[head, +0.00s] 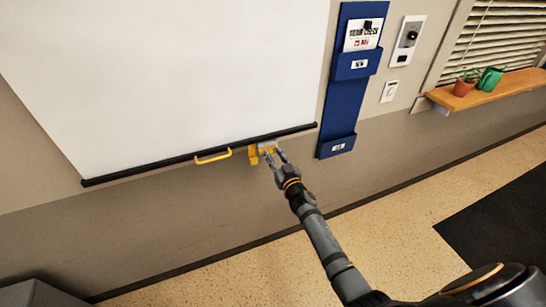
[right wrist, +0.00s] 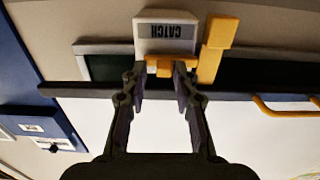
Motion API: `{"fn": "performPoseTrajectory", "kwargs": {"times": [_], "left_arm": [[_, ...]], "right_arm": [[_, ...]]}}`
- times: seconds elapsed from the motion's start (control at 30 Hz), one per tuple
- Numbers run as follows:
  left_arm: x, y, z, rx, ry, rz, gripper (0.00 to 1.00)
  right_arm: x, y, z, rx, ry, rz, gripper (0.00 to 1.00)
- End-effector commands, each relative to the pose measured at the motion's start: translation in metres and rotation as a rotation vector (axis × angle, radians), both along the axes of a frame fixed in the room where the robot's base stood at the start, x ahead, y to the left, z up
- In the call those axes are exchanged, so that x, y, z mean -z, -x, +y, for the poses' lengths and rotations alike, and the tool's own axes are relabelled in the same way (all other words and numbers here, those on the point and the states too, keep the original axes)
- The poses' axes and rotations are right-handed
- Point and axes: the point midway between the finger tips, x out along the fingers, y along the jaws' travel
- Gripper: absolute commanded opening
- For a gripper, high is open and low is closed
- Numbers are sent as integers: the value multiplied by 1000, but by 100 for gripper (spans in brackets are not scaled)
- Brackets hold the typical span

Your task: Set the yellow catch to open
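The yellow catch (head: 254,157) sits at the lower edge of the white screen, near the right end of its black bottom bar. In the right wrist view, turned upside down, a pale plate marked CATCH (right wrist: 165,31) has a small yellow tab (right wrist: 164,68) at its edge. A longer yellow piece (right wrist: 213,50) stands beside the plate. My right gripper (head: 274,160) is at the catch; in the wrist view its fingers (right wrist: 160,80) are apart, one on each side of the tab. I cannot see a firm grip on it. My left gripper is out of view.
A yellow handle (head: 213,157) is on the black bottom bar (head: 140,172), left of the catch. A blue wall holder (head: 340,105) hangs to the right. A wooden shelf (head: 500,90) with a red pot and green watering can is farther right.

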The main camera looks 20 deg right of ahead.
Motion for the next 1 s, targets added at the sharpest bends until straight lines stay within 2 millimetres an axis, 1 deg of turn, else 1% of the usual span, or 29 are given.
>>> {"fn": "performPoseTrajectory", "kwargs": {"times": [0.3, 0.4, 0.47, 0.57, 0.7, 1.0], "left_arm": [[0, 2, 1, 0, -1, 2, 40], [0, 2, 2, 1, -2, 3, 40], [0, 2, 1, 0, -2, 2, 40], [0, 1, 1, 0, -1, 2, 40], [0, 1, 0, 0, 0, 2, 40], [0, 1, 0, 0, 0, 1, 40]], "right_arm": [[0, 0, 1, -1, -1, -1, 40], [0, 6, 1, -1, -1, -1, 40], [1, 15, 0, -1, 0, 0, 40], [2, 38, -1, -2, -1, 1, 40], [1, 77, -2, -2, -3, 3, 40], [0, 108, -4, -2, -3, -1, 40]]}}
